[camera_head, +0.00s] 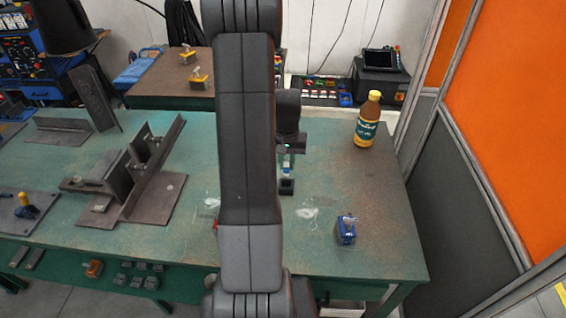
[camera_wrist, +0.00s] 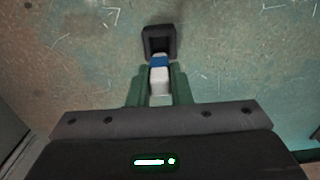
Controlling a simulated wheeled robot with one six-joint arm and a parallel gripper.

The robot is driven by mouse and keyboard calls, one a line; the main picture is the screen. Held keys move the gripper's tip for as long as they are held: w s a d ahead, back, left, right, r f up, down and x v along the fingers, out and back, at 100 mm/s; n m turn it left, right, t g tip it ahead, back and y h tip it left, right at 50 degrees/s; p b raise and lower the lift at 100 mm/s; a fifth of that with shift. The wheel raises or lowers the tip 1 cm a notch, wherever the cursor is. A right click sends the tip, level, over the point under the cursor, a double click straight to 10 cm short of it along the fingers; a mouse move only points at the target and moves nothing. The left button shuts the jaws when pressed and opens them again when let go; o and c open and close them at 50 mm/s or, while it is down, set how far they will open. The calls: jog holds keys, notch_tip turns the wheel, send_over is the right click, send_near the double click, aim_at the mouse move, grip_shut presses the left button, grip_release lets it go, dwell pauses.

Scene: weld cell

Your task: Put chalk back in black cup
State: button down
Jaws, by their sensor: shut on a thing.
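My gripper (camera_wrist: 158,88) is shut on the chalk (camera_wrist: 159,82), a white piece with a blue band, held between its green fingers. In the head view my gripper (camera_head: 287,160) is just above the black cup (camera_head: 287,188), which stands on the green table. My arm hides part of the table to the left of the cup.
The worn green table (camera_head: 330,255) holds a yellow bottle (camera_head: 367,122) at the back right and a blue item (camera_head: 346,229) at the front right. Angled steel parts (camera_head: 145,170) fill the left side. The surface around the cup's right side is clear.

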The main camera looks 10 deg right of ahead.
aim_at(286, 172)
jog(key=shift+f+b, duration=2.15)
jog(key=shift+f, duration=1)
jog(key=shift+f, duration=0.3)
jog(key=c, duration=1.2)
grip_release()
jog(key=shift+c, duration=0.2)
jog(key=shift+r, duration=0.1)
notch_tip(286, 172, up, 14)
jog(key=shift+f+b, duration=0.15)
jog(key=shift+b, duration=0.35)
jog(key=shift+f, duration=0.1)
